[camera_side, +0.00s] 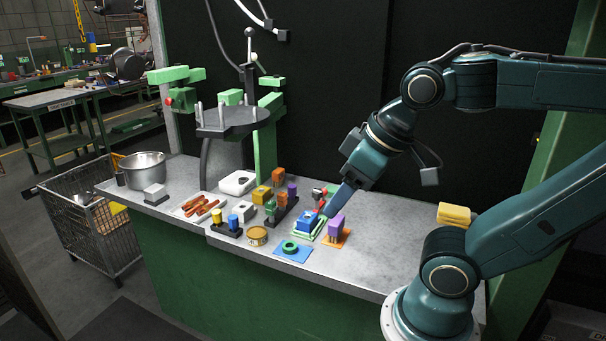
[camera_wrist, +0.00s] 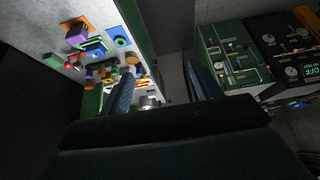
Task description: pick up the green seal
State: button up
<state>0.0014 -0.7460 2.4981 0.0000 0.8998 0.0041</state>
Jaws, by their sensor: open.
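The green seal (camera_side: 289,246) is a small ring lying flat on a blue square mat (camera_side: 303,254) near the front edge of the bench. In the wrist view the same blue mat (camera_wrist: 116,31) shows at the upper left, with the ring (camera_wrist: 121,42) small and dark on it. My gripper (camera_side: 328,210) points down and left above the bench, behind and to the right of the seal and apart from it. In the wrist view its two fingers (camera_wrist: 164,80) are spread wide with nothing held between them.
A blue block (camera_side: 306,217) on a green-edged base and a purple piece (camera_side: 336,225) on an orange mat stand close to my gripper. A tan round can (camera_side: 257,236) stands left of the seal. Several coloured parts crowd behind it.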

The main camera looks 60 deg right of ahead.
jog(key=w+d+f+m+g, duration=0.3)
jog(key=w+d+m, duration=0.4)
jog(key=w, duration=0.4)
jog(key=w+d+f+m+g, duration=0.2)
jog(key=w+d+f+m, duration=0.5)
jog(key=f, duration=0.5)
jog(key=d+m, duration=0.2)
jog(key=shift+w+m+g, duration=0.3)
jog(key=shift+w, duration=0.1)
jog(key=shift+f, duration=0.1)
jog(key=shift+f, duration=4.25)
jog(key=shift+w+d+f, duration=0.1)
jog(key=shift+f, duration=2.45)
jog(key=shift+c, duration=0.2)
